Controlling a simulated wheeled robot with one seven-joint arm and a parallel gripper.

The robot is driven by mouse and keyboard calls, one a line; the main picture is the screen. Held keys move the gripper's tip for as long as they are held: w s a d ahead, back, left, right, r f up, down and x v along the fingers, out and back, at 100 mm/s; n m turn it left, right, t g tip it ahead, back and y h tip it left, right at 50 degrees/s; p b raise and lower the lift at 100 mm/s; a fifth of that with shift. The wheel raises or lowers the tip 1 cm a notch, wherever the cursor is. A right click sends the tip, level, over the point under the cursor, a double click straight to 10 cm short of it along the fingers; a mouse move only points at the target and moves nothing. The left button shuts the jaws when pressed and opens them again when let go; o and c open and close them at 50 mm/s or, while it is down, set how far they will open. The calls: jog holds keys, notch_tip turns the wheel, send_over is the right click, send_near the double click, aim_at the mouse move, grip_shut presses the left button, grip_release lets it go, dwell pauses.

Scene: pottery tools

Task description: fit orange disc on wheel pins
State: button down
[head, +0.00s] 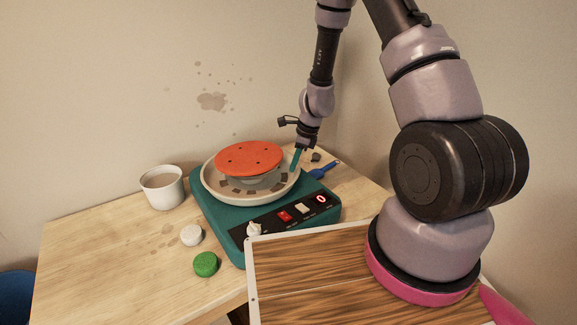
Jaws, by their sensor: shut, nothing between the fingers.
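The orange disc (249,158), with small dark holes, sits over the middle of the pottery wheel. It appears raised on the grey wheel head (262,181); whether the pins are in its holes cannot be seen. A pale round splash pan (213,188) surrounds it on the teal wheel base (226,226). My gripper (296,160) is shut and empty, its teal fingers pointing down at the pan's right side, to the right of the disc and apart from it.
A white cup (162,187) stands left of the wheel. A white round piece (191,235) and a green one (205,264) lie on the wooden table (100,255) in front. A blue-handled tool (323,170) lies behind at right. The table's left side is mostly clear.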

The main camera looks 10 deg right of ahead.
jog(key=d+v, duration=0.1)
jog(key=v, duration=0.9)
jog(key=w+a+n+g+h, duration=0.1)
jog(key=w+a+n+h, duration=0.1)
jog(key=w+a+n, duration=0.9)
jog(key=w+a+n+h, duration=0.1)
jog(key=w+a+n, duration=0.6)
jog(key=w+n, duration=0.7)
jog(key=shift+m, duration=0.4)
jog(key=f, duration=0.9)
jog(key=shift+w+d+f, duration=0.15)
jog(key=shift+w, duration=0.2)
jog(key=shift+s+f, duration=0.15)
jog(key=shift+f, duration=0.1)
jog(key=shift+s+d, duration=0.2)
jog(key=shift+s, duration=0.65)
jog(key=shift+s+d, duration=0.2)
jog(key=shift+s, duration=0.7)
